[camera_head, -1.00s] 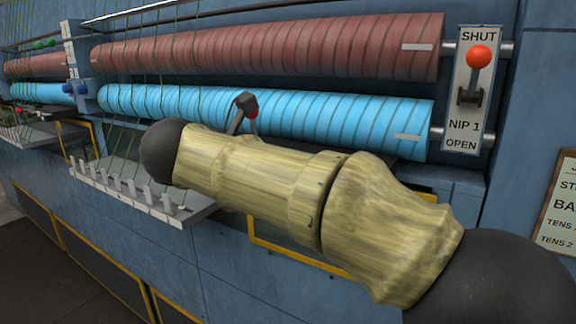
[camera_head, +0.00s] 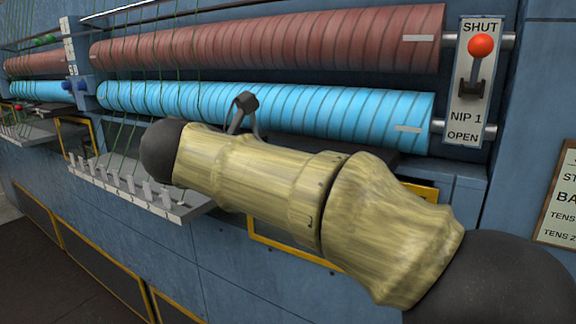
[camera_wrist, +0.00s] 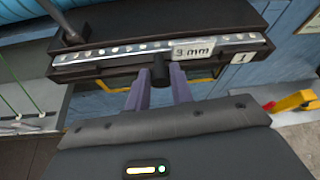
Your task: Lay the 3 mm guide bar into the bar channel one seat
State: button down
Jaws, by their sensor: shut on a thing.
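The 3 mm guide bar is a thin light strip with a row of holes (camera_wrist: 115,48) and a white "3 mm" tag (camera_wrist: 192,49). In the wrist view it lies lengthwise along the dark bar channel (camera_wrist: 100,71), which carries a white "1" label (camera_wrist: 241,58). I cannot tell whether it rests fully on the channel floor. My gripper (camera_wrist: 160,88) has its two purple-grey fingers closed on a short dark knob (camera_wrist: 160,70) at the bar's near side, around mid-length. In the head view my arm hides the gripper, the bar and most of the channel.
Green strands run down to a pegged ledge (camera_head: 150,205), left. A yellow-red handle (camera_wrist: 290,102) shows right.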

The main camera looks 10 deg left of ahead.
jog(key=c, duration=1.1)
grip_release()
jog(key=shift+c, duration=0.2)
jog(key=shift+f, duration=0.1)
jog(key=v, duration=1.7)
jog(key=shift+s, duration=0.35)
